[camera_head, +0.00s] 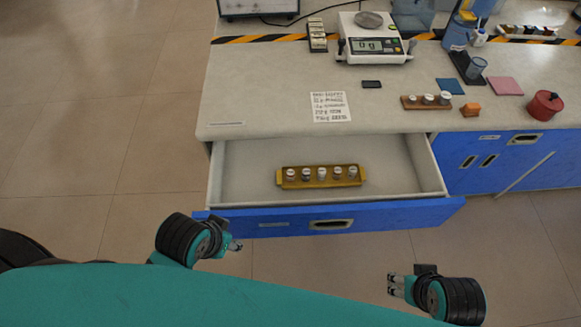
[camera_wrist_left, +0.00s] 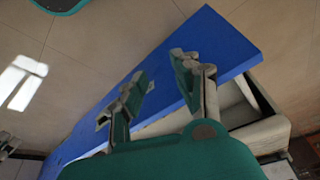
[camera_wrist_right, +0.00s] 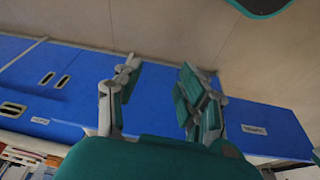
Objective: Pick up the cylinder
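Several small white-capped cylinders stand upright in a yellow tray (camera_head: 321,184) inside the open drawer (camera_head: 240,182). A squat red cylinder-like pot (camera_head: 544,105) sits at the counter's right; the frames do not show which cylinder is meant. My left gripper (camera_head: 237,245) is open and empty just in front of the drawer's left front; its fingers show apart in the left wrist view (camera_wrist_left: 157,82). My right gripper (camera_head: 391,284) is open and empty, lower right; the right wrist view (camera_wrist_right: 158,82) confirms this.
The blue drawer front (camera_head: 385,216) sticks out between my grippers and the tray. The floor (camera_head: 300,264) between my grippers is clear.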

